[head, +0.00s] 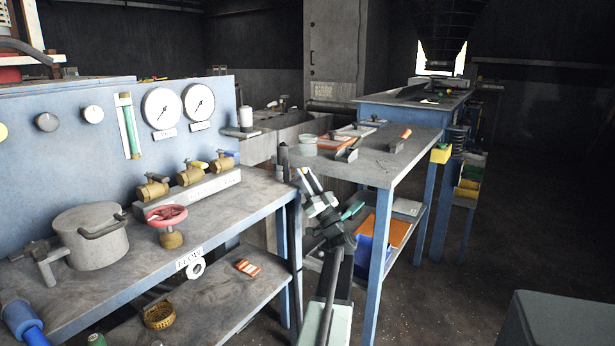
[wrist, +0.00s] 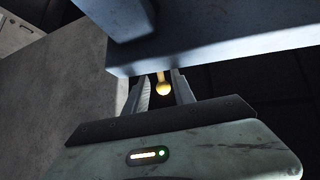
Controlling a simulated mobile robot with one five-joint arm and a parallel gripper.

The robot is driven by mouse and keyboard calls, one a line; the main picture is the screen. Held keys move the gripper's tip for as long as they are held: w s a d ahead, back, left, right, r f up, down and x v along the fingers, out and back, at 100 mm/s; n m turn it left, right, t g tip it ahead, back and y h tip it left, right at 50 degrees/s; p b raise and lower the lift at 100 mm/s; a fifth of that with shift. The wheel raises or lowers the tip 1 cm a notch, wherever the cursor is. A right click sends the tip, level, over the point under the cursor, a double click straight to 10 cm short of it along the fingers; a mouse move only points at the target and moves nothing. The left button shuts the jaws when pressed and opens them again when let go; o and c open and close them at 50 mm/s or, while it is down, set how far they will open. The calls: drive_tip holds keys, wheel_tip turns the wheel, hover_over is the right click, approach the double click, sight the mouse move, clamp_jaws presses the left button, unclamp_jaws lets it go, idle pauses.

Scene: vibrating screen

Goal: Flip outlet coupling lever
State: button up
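A small yellow ball knob (wrist: 163,89) on a short yellow stem shows in the wrist view, just under a blue beam (wrist: 230,42). It looks like a lever end, but I cannot confirm that it is the outlet coupling lever. My gripper (wrist: 162,92) is open, with one finger on each side of the knob in the picture. Dark gaps show beside the knob; I cannot tell its depth between the fingers. In the head view my gripper (head: 303,180) is beside the right end of the gauge bench, its fingertips unclear. I cannot make out the knob there.
The blue gauge bench (head: 225,207) at left carries a pot (head: 90,240), a red handwheel (head: 166,214) and brass valves (head: 190,175). A grey worktable (head: 375,170) stands behind my arm. Open floor (head: 440,300) lies at right.

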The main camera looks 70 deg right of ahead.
drive_tip(key=shift+a, duration=0.1)
drive_tip(key=b+v, duration=0.5)
drive_tip(key=v, duration=0.2)
drive_tip(key=shift+s+f, duration=0.2)
drive_tip(key=shift+f, duration=0.1)
